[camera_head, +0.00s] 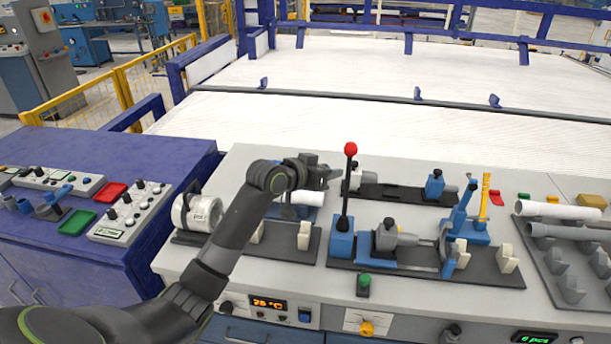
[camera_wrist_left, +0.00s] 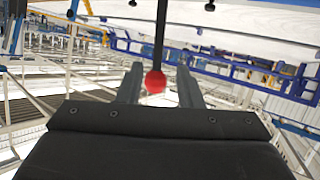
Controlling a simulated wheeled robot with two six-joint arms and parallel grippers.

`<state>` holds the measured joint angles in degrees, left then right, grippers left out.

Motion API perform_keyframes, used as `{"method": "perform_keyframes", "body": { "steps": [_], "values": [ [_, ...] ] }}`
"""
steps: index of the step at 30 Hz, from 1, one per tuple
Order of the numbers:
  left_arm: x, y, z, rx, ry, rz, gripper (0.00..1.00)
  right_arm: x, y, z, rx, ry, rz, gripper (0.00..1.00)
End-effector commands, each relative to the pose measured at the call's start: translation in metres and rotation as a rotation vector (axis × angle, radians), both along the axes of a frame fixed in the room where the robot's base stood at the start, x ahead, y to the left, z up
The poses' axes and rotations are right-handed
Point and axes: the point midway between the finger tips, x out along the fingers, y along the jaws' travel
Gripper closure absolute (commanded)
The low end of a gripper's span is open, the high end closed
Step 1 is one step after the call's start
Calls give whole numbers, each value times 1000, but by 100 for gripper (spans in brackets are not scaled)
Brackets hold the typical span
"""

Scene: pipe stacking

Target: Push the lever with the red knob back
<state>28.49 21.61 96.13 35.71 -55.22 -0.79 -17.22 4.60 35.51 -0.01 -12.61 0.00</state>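The lever (camera_head: 346,195) is a thin black rod with a red knob (camera_head: 350,149) on top. It stands nearly upright from a blue base (camera_head: 341,243) on the workbench. My left gripper (camera_head: 333,174) is just left of the rod, a little below the knob in the head view. In the left wrist view my left gripper (camera_wrist_left: 160,88) has its two fingers apart with nothing clamped. The red knob (camera_wrist_left: 155,82) appears between the fingers there, with the rod running up from it. I cannot tell whether a finger touches the lever. My right gripper is in neither view.
Right of the lever are a clamp fixture (camera_head: 395,240) and blue upright handles (camera_head: 461,210). A yellow-handled post (camera_head: 484,197) stands beside them. Pipes lie on a rack (camera_head: 560,260) at the far right. A white cylindrical heater (camera_head: 196,213) is left, partly behind my arm.

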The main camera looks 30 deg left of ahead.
Motion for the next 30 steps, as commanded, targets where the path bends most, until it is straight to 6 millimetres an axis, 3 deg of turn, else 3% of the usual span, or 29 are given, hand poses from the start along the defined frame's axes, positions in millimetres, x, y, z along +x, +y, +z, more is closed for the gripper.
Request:
{"method": "perform_keyframes", "body": {
  "steps": [9,15,30],
  "values": [
    [-46,18,17,6,0,0,67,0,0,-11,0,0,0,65],
    [-64,24,26,3,0,1,67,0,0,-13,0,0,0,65],
    [-68,25,28,1,1,-1,67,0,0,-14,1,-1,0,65]
  ]
}}
